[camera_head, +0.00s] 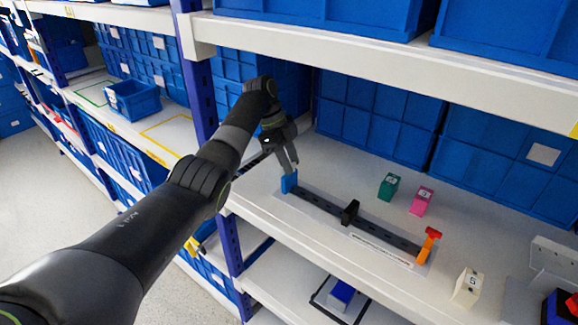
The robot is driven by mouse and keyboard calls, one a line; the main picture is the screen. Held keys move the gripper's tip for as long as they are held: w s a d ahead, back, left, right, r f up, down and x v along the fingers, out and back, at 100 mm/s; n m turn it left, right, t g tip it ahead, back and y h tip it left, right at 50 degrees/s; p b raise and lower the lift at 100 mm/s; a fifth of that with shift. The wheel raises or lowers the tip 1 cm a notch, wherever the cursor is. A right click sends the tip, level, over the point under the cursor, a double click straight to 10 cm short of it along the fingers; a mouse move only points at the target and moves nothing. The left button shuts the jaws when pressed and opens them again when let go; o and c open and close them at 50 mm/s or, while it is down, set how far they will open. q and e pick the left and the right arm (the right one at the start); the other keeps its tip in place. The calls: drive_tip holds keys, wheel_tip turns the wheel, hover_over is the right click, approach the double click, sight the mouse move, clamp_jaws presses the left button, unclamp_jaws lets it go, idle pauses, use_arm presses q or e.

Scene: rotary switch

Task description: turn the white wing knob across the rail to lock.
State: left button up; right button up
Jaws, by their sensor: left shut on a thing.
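A dark rail (324,208) lies on a pale plate on the shelf, running from upper left to lower right. A blue end piece (289,184) stands at its far left end, a black block (350,212) sits midway, and an orange piece with a red-orange top (428,245) stands at the near right end. I cannot make out a white wing knob. My left gripper (289,170) points down at the blue end piece, its fingertips at the top of it and shut on it. The contact is small and partly hidden by the fingers. My right gripper is out of view.
A green block (389,186), a pink block (422,200) and a white block (468,287) stand on the shelf near the rail. A shelf beam (400,73) crosses above, and blue bins (375,125) line the back. A purple post (193,70) stands left of the gripper.

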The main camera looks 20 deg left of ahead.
use_arm(q)
drive_tip(key=shift+w+m+g+b, duration=0.15)
drive_tip(key=shift+m+g+b, duration=0.35)
drive_tip(key=shift+m+b, duration=0.85)
drive_tip(key=o, duration=1)
